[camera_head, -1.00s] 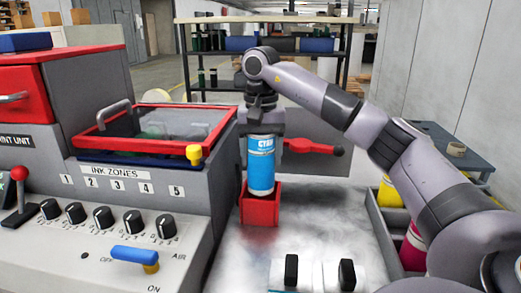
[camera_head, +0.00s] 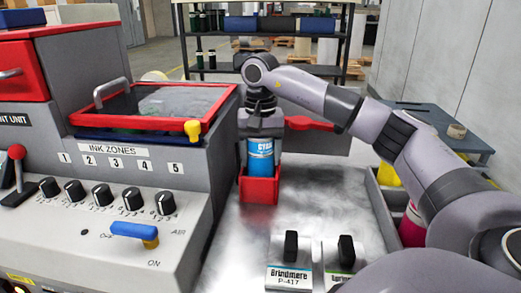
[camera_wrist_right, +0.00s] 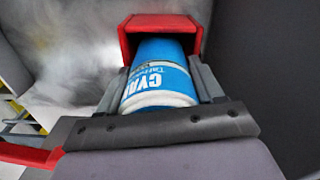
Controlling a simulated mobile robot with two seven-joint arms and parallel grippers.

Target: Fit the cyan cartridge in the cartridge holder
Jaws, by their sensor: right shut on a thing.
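The cyan cartridge (camera_head: 260,157) is a blue can with white lettering and stands upright in the head view. Its lower end is inside the red cartridge holder (camera_head: 259,191), whose front wall hides the bottom. My right gripper (camera_head: 261,137) is shut around the upper part of the cartridge, coming from above. In the right wrist view the cartridge (camera_wrist_right: 160,82) lies between the two fingers, with its far end inside the red holder (camera_wrist_right: 160,24). Whether it touches the holder's floor is hidden. My left gripper is not in view.
The grey machine with ink zone knobs (camera_head: 103,191) stands left of the holder. Two labelled blocks with black handles (camera_head: 290,262) sit in front. A side tray holds a magenta cartridge (camera_head: 412,222) and a yellow one (camera_head: 388,174). The metal top is otherwise clear.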

